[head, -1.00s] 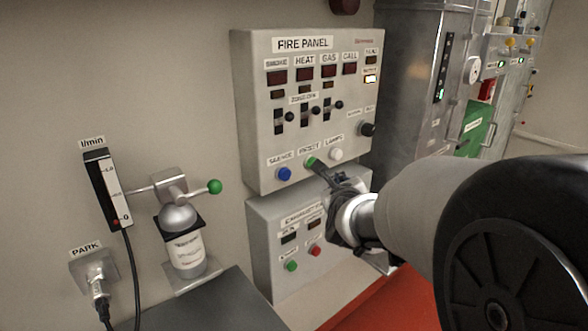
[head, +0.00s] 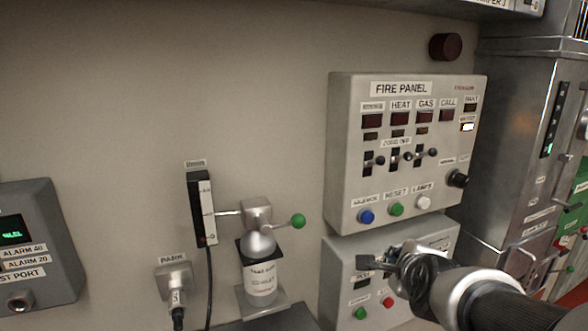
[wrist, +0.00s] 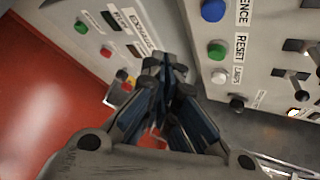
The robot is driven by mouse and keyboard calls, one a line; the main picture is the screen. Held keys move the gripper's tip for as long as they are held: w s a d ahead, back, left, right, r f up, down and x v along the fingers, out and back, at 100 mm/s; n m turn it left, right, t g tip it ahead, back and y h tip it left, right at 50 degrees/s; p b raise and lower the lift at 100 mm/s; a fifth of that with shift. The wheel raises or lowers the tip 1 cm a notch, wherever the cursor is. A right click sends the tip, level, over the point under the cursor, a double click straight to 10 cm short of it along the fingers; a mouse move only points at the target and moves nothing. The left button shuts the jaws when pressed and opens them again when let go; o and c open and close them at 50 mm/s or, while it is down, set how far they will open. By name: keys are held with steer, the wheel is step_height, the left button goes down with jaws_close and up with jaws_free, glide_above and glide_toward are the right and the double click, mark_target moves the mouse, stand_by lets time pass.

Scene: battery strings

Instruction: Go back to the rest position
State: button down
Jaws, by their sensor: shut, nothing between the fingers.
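My gripper (head: 376,262) is shut and empty in the head view, in front of the lower box and below the fire panel (head: 350,150). It touches no button that I can see. In the wrist view my gripper (wrist: 165,65) points at the boxes, its fingers together. The green reset button (head: 396,209) stands clear of the gripper, between the blue silence button (head: 366,216) and the white lamps button (head: 423,202). The reset button also shows in the wrist view (wrist: 217,51).
The lower box (head: 340,262) with a green and a red button is partly behind my gripper. A bottle unit with a green knob (head: 298,221) and a flow gauge (head: 203,208) are left of it. An alarm box (head: 45,245) is at far left. A metal cabinet (head: 510,150) stands right.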

steer(key=s+a+f+n+g, duration=0.2)
steer(key=s+n, duration=0.6)
steer(key=s+a+f+n+g+y, duration=0.1)
steer(key=s+a+f+n+g, duration=0.1)
steer(key=s+n, duration=0.6)
steer(key=s+a+f+n+g+y, duration=0.1)
steer(key=s+a+f+n+g, duration=0.1)
steer(key=s+n, duration=0.6)
steer(key=shift+s+a+g, duration=0.5)
steer(key=shift+s+a, duration=0.3)
steer(key=shift+a, duration=0.15)
steer(key=c, duration=2.3)
jaws_free()
